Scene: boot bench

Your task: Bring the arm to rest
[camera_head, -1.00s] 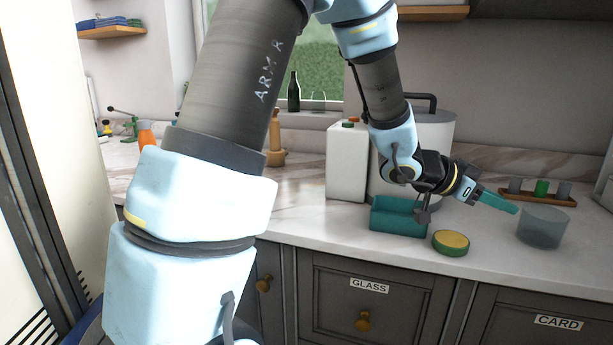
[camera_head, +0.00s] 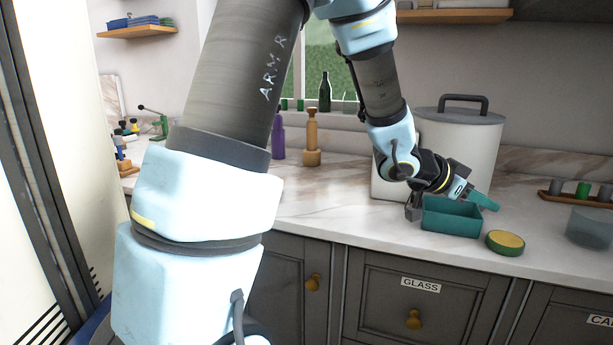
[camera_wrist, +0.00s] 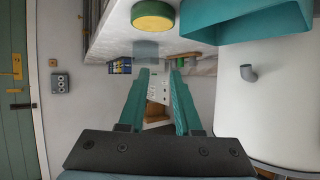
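My arm reaches from the upper middle of the head view down to the right. My gripper (camera_head: 484,201) has teal fingers and points right, above the counter, just behind the teal box as seen there. In the wrist view my gripper (camera_wrist: 160,72) shows its two fingers apart with nothing between them. It is open and empty. In the head view the fingers overlap one another, so the gap does not show.
The teal box (camera_head: 450,224), a green-and-yellow round piece (camera_head: 505,242) and a translucent tub (camera_head: 589,229) stand on the counter (camera_head: 335,215). A large lidded bin (camera_head: 468,138) is behind the gripper. Bottles stand farther left. Drawers are below; the front middle of the counter is clear.

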